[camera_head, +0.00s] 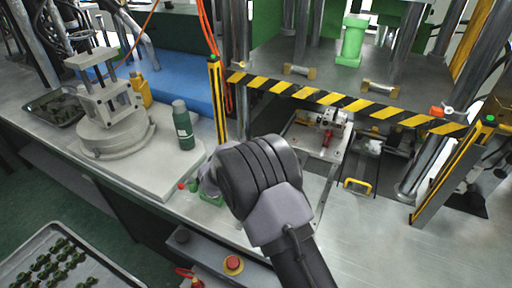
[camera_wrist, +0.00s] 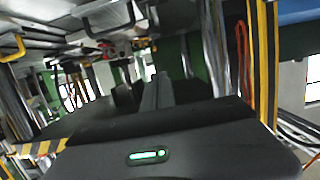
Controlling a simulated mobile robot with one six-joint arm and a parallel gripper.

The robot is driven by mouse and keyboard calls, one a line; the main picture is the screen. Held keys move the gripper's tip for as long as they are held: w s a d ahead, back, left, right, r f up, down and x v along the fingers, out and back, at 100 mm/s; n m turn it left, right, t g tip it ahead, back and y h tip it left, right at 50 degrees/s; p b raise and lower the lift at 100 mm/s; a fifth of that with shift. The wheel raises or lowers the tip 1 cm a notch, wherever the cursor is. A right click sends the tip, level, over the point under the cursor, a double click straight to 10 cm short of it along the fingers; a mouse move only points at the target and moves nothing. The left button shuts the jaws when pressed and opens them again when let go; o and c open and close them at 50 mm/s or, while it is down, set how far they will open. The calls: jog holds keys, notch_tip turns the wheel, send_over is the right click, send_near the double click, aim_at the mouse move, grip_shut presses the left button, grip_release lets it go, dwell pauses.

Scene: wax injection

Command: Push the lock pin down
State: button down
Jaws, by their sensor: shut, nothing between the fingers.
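A metal mold fixture (camera_head: 318,136) with a red part (camera_head: 327,138) sits inside the press, under the striped bar. I cannot make out the lock pin for certain. In the wrist view the fixture (camera_wrist: 112,46) shows at the upper left, small, tilted and apart from my fingers. My gripper (camera_wrist: 158,80) is shut and empty, its fingers pointing into the scene beyond its dark body. In the head view my wrist joints stand in front of the press, and my fingers are hidden behind them.
A yellow-black striped bar (camera_head: 345,101) crosses the press front, with a yellow post (camera_head: 217,103) at its left. A yellow handle (camera_head: 357,186) is right of the fixture. A green bottle (camera_head: 183,125) and a round-based clamp stand (camera_head: 112,130) are on the left bench.

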jog(key=w+d+f+b, duration=0.2)
jog(key=w+f, duration=0.3)
jog(key=w, duration=0.1)
jog(key=shift+d+f+b, duration=0.2)
jog(key=shift+f+b, duration=0.1)
jog(key=shift+b, duration=0.1)
